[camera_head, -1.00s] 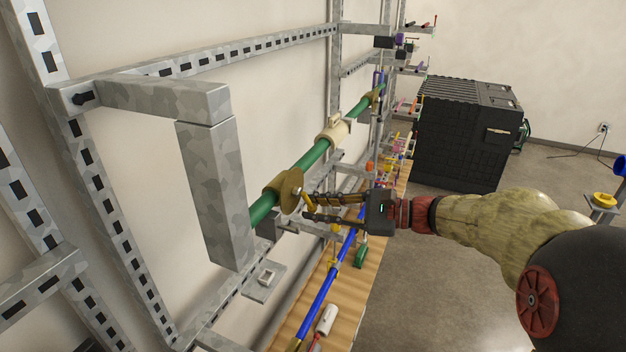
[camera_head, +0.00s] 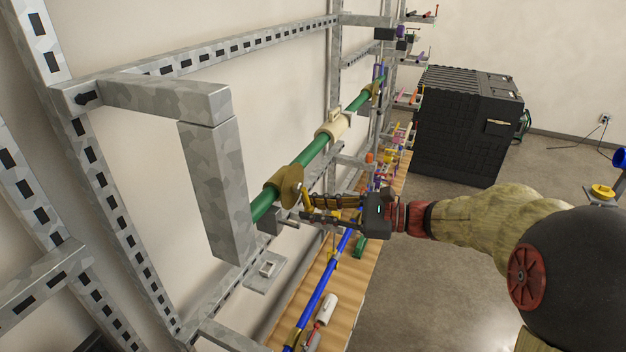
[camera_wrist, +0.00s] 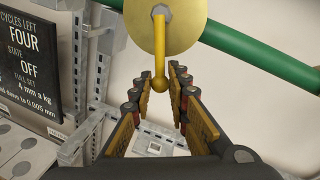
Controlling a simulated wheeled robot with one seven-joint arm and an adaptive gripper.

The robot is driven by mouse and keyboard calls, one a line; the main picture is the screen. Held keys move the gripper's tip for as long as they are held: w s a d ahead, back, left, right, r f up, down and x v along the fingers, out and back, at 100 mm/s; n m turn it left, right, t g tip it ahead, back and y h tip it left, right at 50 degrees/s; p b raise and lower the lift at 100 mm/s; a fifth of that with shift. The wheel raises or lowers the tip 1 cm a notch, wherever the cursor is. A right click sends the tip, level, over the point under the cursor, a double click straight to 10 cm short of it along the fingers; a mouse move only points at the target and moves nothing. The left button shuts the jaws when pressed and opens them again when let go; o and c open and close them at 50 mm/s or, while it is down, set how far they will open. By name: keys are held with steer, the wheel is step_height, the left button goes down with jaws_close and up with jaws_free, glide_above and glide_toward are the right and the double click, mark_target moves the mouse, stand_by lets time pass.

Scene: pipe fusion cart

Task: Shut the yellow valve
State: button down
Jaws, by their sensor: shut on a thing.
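The yellow valve (camera_head: 287,185) is a dull brass-yellow fitting on a green pipe along the wall. Its round face also shows at the top of the wrist view (camera_wrist: 180,20). A slim yellow lever (camera_wrist: 160,52) with a ball end hangs down from a bolt on that face. My gripper (camera_head: 308,208) reaches the valve from the right. In the wrist view its fingers (camera_wrist: 155,88) lie on both sides of the lever's ball end and are shut on the lever. Exact finger contact is hard to see.
A grey bracket (camera_head: 215,190) stands just left of the valve. A cream fitting (camera_head: 333,125) sits farther along the green pipe. A blue pipe (camera_head: 318,297) runs below, over a wooden board (camera_head: 335,285). A dark sign (camera_wrist: 28,62) stands left in the wrist view. Open floor lies right.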

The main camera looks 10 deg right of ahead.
steer(key=shift+s+a+f+m, duration=0.15)
steer(key=shift+s+a+m, duration=0.3)
steer(key=shift+m, duration=0.45)
steer(key=shift+d, duration=0.1)
steer(key=shift+s+a+m+y, duration=0.4)
steer(key=shift+s+m, duration=0.25)
steer(key=shift+m, duration=0.35)
steer(key=c, duration=0.6)
jaws_free()
steer(key=shift+f, duration=0.1)
steer(key=shift+c, duration=0.2)
steer(key=s+a+v, duration=0.1)
steer(key=s+v, duration=0.1)
steer(key=v, duration=1.1)
steer(key=shift+s+d, duration=0.35)
steer(key=shift+s, duration=0.1)
